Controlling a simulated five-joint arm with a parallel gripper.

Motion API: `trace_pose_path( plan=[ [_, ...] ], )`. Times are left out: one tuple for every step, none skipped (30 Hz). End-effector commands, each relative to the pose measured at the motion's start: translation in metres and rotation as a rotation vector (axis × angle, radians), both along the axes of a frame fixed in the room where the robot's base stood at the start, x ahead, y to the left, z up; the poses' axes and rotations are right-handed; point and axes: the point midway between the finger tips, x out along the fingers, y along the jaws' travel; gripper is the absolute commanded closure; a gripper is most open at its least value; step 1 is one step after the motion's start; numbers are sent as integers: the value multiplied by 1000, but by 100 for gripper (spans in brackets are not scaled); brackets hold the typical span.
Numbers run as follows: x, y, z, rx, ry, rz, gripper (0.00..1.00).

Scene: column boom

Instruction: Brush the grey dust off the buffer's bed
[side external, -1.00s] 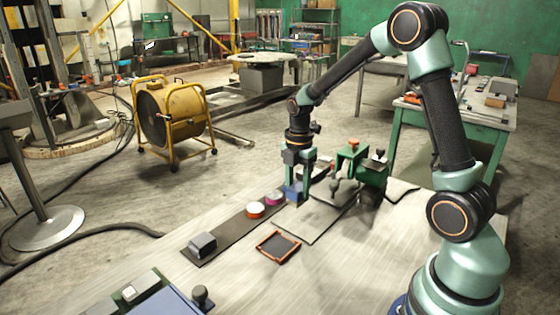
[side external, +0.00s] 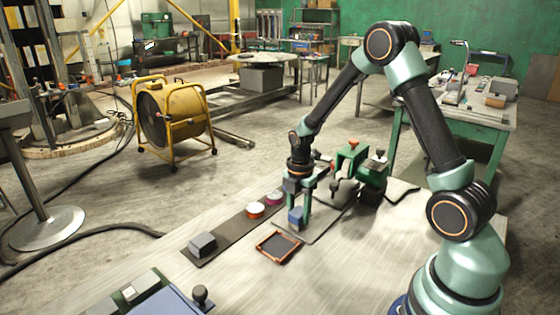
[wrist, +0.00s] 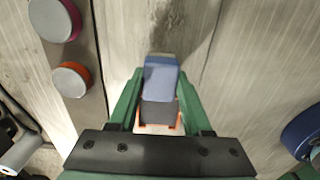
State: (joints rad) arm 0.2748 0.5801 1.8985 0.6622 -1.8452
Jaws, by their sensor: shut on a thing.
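My gripper (side external: 297,218) is shut on a blue block-like brush (side external: 296,215). In the wrist view the brush (wrist: 161,78) sits between the two green fingers; its bristles cannot be made out. It is low over the grey bed (side external: 320,226) of the green buffer (side external: 358,165); whether it touches the bed I cannot tell. The bed (wrist: 120,40) fills the upper middle of the wrist view. A darker grey smudge, likely dust (wrist: 172,28), lies on it beyond the brush. The buffer's head stands to the right of my gripper in the side view.
A shallow dark tray with an orange rim (side external: 261,246) lies just in front of the bed. Left of it, a dark strip (side external: 228,232) carries a red-orange disc (side external: 255,210), a pink disc (side external: 274,199) and a dark block (side external: 202,244). The table's front middle is clear.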

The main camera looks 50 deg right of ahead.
Motion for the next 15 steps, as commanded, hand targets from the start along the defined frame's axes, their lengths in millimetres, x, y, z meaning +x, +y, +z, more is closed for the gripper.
trace_pose_path(
  plan=[
    [-1, 0, -10, 1, 4, 0, 95],
    [0, -5, -7, 0, 0, -3, 100],
    [0, -9, -7, 0, -1, -3, 100],
    [0, -12, -7, 0, 0, -3, 100],
    [0, -14, -9, 0, 0, -3, 100],
    [0, -18, -8, 0, -1, -3, 100],
    [0, -21, -8, 0, 0, -3, 100],
    [0, -24, -9, 0, 0, -3, 100],
    [0, -27, -9, 0, 0, -3, 100],
    [0, -30, -9, 0, 0, -3, 100],
    [0, -33, -9, 0, 1, -3, 100],
    [0, -36, -8, 0, 1, -3, 100],
    [0, -39, -9, 0, 1, -2, 100],
    [0, -42, -9, 0, 1, -3, 100],
    [0, -45, -9, 0, 0, -3, 100]
  ],
)
